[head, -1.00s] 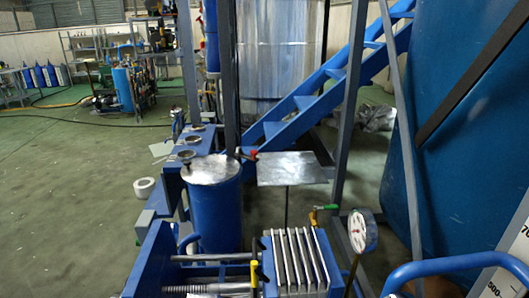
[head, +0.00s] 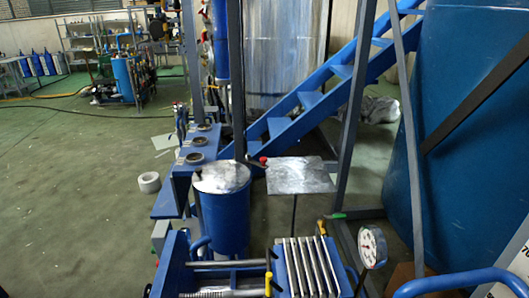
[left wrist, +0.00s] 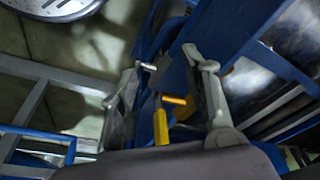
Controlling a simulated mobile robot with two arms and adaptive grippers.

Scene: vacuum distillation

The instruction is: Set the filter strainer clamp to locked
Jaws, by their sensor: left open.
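I see no part clearly marked as the filter strainer clamp. In the left wrist view, a yellow lever (left wrist: 161,126) with a short orange-yellow rod across it stands by a blue frame. My left gripper (left wrist: 168,60) is open, with its grey fingers on either side of the lever in the picture. I cannot tell whether they touch it. In the head view, a small yellow piece (head: 268,284) stands beside the stack of pale plates (head: 306,266) at the bottom. Neither gripper shows in the head view.
A blue drum (head: 224,222) with a silver lid stands behind the plates. A pressure gauge (head: 373,246) and a blue rail (head: 465,284) are to the right. A flat metal plate (head: 300,175) sits on a stand. Open green floor (head: 80,200) lies left.

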